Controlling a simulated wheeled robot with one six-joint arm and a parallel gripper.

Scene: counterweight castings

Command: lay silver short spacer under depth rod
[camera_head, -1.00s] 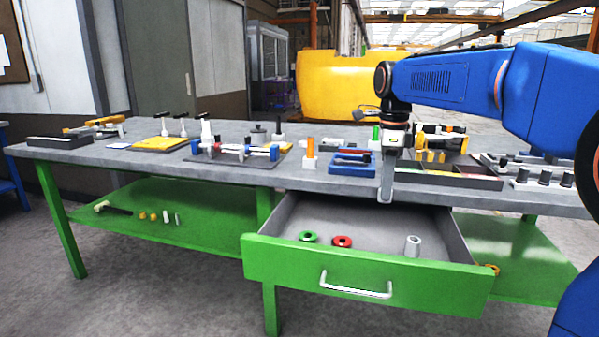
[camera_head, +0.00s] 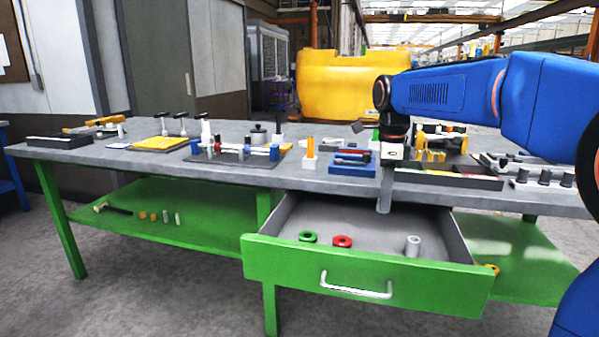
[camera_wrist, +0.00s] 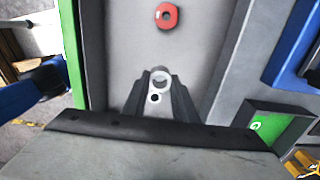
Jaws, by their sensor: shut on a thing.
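My gripper (camera_head: 384,211) points down over the open drawer. In the wrist view its fingers (camera_wrist: 160,78) are shut on a silver spacer, a round ring-like end (camera_wrist: 161,76) between the fingertips. The head view does not show the held piece clearly. A silver tube (camera_head: 412,245) stands on the drawer floor, apart from my gripper; its small round top (camera_wrist: 155,98) shows between the fingers in the wrist view. On the bench, a fixture with a horizontal rod (camera_head: 232,149) and blue and red parts lies on a dark mat. I cannot tell which part is the depth rod.
The green-fronted drawer (camera_head: 365,275) also holds a green ring (camera_head: 308,237) and a red ring (camera_head: 342,241). The bench edge is close to my gripper. A blue tray (camera_head: 352,169) and an orange-topped post (camera_head: 310,155) stand behind. The drawer's middle is bare.

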